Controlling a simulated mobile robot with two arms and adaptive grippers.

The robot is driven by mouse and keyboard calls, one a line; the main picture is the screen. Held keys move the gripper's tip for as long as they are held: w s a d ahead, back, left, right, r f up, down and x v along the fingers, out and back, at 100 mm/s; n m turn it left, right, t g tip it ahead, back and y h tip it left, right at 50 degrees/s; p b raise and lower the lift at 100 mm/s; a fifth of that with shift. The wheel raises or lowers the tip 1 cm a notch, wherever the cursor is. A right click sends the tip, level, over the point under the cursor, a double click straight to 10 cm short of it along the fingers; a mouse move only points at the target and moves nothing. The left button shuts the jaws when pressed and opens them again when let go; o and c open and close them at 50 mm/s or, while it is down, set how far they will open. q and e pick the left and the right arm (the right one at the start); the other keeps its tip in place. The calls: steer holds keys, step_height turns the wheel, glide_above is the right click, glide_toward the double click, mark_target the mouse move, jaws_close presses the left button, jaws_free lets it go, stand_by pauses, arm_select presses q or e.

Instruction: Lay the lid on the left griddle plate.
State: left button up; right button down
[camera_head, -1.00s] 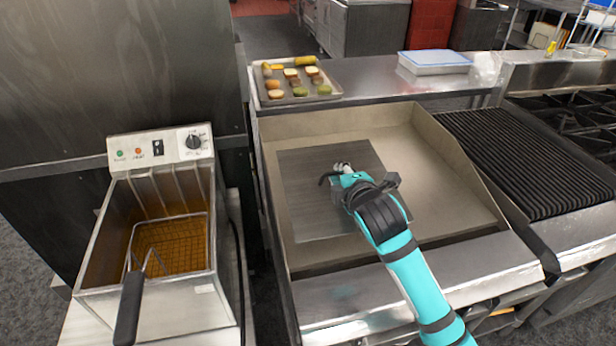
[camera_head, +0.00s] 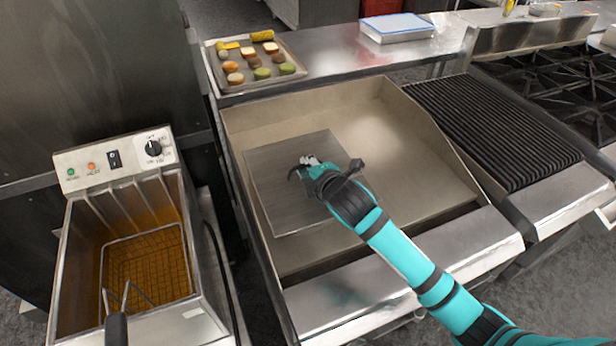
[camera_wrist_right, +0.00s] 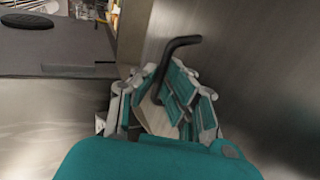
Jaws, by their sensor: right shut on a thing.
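The lid (camera_head: 270,190) is a flat, square, brushed-metal sheet over the left and middle part of the griddle (camera_head: 415,165). It lies roughly level; I cannot tell whether it touches the surface or hovers just above. My right gripper (camera_head: 309,166) is over the lid's middle, shut on its dark bent handle (camera_wrist_right: 183,41). In the wrist view the fingers (camera_wrist_right: 170,105) close around the handle, and the brushed metal (camera_wrist_right: 270,60) fills the right side. The griddle surface under the lid is hidden. My left gripper is out of view.
Raised walls (camera_head: 300,108) bound the griddle's back and sides. A deep fryer (camera_head: 125,240) stands at left. A food tray (camera_head: 255,62) sits on the back ledge, with a blue-topped container (camera_head: 398,27) farther right. A ribbed grill (camera_head: 490,130) is at right.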

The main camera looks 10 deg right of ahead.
mark_target(328, 214)
steer(key=f, duration=0.4)
steer(key=shift+s, duration=0.35)
step_height(328, 214, down, 2)
steer(key=shift+w+f, duration=0.15)
steer(key=shift+f, duration=0.15)
steer(key=c, duration=1.8)
jaws_free()
steer(key=shift+f, duration=0.2)
steer(key=shift+c, duration=0.2)
steer(key=shift+o, duration=1.9)
steer(key=shift+r, duration=0.1)
steer(key=v, duration=1)
steer(key=shift+s+d, duration=0.2)
steer(key=shift+s, duration=0.15)
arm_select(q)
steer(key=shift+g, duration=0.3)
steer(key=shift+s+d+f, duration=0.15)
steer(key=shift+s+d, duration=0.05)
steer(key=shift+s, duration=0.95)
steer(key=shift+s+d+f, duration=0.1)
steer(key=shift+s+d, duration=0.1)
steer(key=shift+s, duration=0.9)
arm_select(e)
steer(key=shift+v, duration=0.75)
steer(key=shift+w+r, duration=0.1)
